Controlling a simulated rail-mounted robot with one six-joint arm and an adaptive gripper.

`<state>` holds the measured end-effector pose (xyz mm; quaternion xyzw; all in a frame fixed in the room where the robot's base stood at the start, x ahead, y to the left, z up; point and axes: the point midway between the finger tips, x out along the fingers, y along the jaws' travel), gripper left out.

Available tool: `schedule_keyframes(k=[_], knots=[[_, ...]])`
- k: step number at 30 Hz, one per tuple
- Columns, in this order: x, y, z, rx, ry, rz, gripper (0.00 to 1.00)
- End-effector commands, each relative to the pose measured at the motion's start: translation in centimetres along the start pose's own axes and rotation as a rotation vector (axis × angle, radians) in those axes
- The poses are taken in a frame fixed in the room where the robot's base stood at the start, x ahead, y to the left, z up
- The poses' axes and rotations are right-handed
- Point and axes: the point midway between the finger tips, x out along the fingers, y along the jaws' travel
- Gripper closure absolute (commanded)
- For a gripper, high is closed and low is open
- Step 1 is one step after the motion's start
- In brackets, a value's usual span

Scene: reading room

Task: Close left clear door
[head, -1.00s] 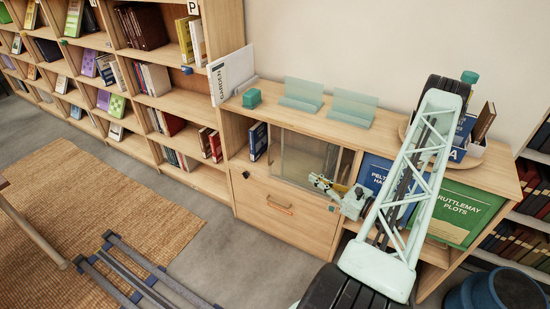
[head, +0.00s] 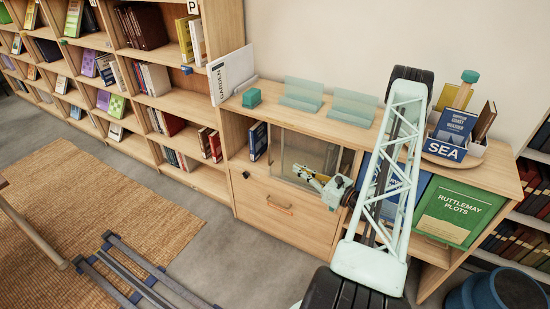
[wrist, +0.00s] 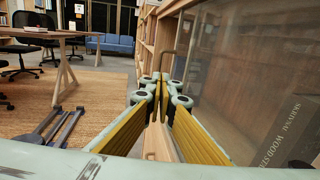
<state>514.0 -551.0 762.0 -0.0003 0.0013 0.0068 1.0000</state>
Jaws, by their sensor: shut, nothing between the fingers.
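The clear door (head: 300,149) is a see-through pane in the low wooden cabinet, in the middle of the head view. The bay left of it is uncovered, with a blue book (head: 258,141) standing inside. My gripper (head: 299,170) is in front of the pane's lower part, its fingers pointing left. In the wrist view the pane (wrist: 235,60) runs along the right side, with a dark book behind it. My yellow-padded fingers (wrist: 160,80) are shut and empty. A thin upright metal handle (wrist: 181,42) shows just beyond the fingertips; I cannot tell if they touch.
A wooden drawer (head: 250,205) with an orange handle is below the pane. A green Ruttlemay Plots book (head: 458,209) stands to the right. Frosted holders (head: 303,94) and a teal block (head: 251,98) sit on the cabinet top.

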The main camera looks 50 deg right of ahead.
Motion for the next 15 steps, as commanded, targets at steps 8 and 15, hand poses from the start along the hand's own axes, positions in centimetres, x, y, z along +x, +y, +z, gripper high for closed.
schedule_keyframes(k=[8, 15], knots=[[2.7, 0.1, 0.0, 0.0, -0.001, 0.002, 1.0], [5.0, 0.1, 0.0, 0.0, -0.001, 0.001, 1.0]])
